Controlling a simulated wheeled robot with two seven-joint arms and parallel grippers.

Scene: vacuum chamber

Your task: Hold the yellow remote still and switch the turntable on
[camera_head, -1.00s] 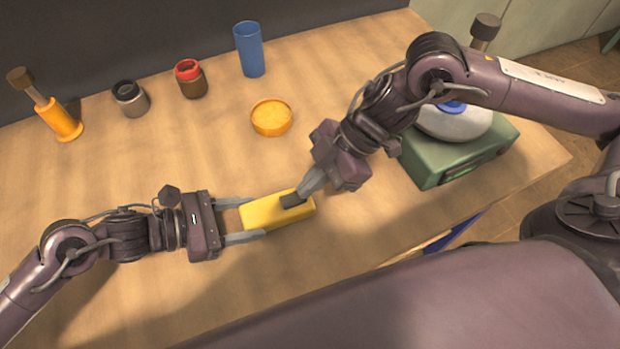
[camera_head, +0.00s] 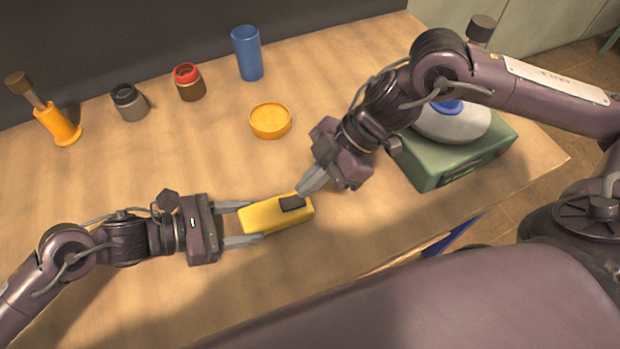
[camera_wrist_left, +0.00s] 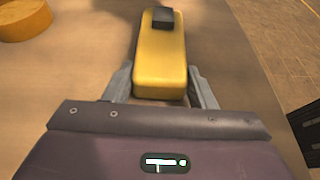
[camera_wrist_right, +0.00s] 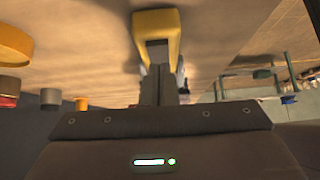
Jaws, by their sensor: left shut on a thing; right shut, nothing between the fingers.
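The yellow remote (camera_head: 270,219) is a block lying along the wooden table, with a dark button (camera_head: 291,203) on its top near the right end. My left gripper (camera_head: 249,222) is shut on the remote's left end, one finger on each long side; this also shows in the left wrist view (camera_wrist_left: 160,85). My right gripper (camera_head: 303,192) is shut and empty, its tips pointing down close beside the button; I cannot tell whether they touch it. The turntable appears to be the green box (camera_head: 440,172) at right with a white round top (camera_head: 450,122), partly behind my right arm.
A shallow orange dish (camera_head: 270,121) stands behind the remote. A blue cup (camera_head: 247,54), a red-topped jar (camera_head: 189,82), a grey jar (camera_head: 129,102) and an orange stand with a dark-topped rod (camera_head: 57,123) line the back. The table's front edge is near the remote.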

